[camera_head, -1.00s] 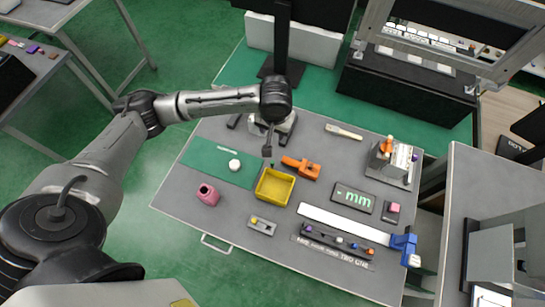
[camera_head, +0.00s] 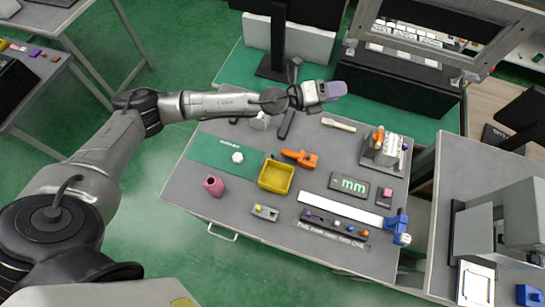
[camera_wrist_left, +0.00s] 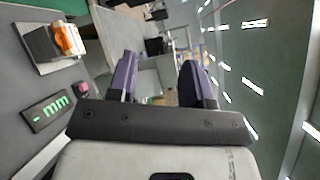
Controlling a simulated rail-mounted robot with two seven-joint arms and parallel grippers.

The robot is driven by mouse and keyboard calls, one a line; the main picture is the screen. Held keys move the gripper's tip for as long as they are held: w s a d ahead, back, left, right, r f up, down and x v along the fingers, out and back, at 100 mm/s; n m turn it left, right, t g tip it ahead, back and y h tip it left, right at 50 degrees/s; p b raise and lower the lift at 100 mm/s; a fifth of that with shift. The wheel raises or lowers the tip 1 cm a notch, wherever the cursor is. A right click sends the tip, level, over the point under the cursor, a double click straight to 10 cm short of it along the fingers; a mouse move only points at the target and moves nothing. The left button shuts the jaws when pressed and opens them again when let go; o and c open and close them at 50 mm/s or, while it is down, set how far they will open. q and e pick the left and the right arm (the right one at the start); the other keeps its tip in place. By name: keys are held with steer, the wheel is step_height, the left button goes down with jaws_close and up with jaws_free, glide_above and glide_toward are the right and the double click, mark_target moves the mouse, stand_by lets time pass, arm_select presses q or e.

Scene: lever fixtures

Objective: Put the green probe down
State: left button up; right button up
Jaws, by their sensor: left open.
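A small dark green piece, perhaps the green probe (camera_head: 272,156), shows at the upper left corner of the yellow tray (camera_head: 289,189) in the head view. It is too small to tell whether it lies or stands. My left gripper (camera_head: 333,90) is raised over the far edge of the table, well apart from it, and points right. In the left wrist view its two purple fingers (camera_wrist_left: 160,82) are spread with nothing between them. My right gripper is not in view.
On the grey table are a green mat (camera_head: 215,155) with a white piece, an orange tool (camera_head: 300,158), a pink cup (camera_head: 213,186), and an "mm" display (camera_head: 349,185). A fixture (camera_head: 383,154) stands at the right. Monitors stand behind the table.

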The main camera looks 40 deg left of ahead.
arm_select(q)
steer(key=s+d+f+m+g, duration=0.2)
steer(key=s+f+m+g, duration=0.3)
steer(key=m, duration=0.6)
steer(key=m+g+y, duration=1)
steer(key=m+y, duration=0.1)
steer(key=m, duration=1.5)
glide_above(273, 153)
step_height(273, 153, down, 21)
steer(key=shift+f, duration=2.7)
steer(key=shift+c, duration=0.2)
jaws_close()
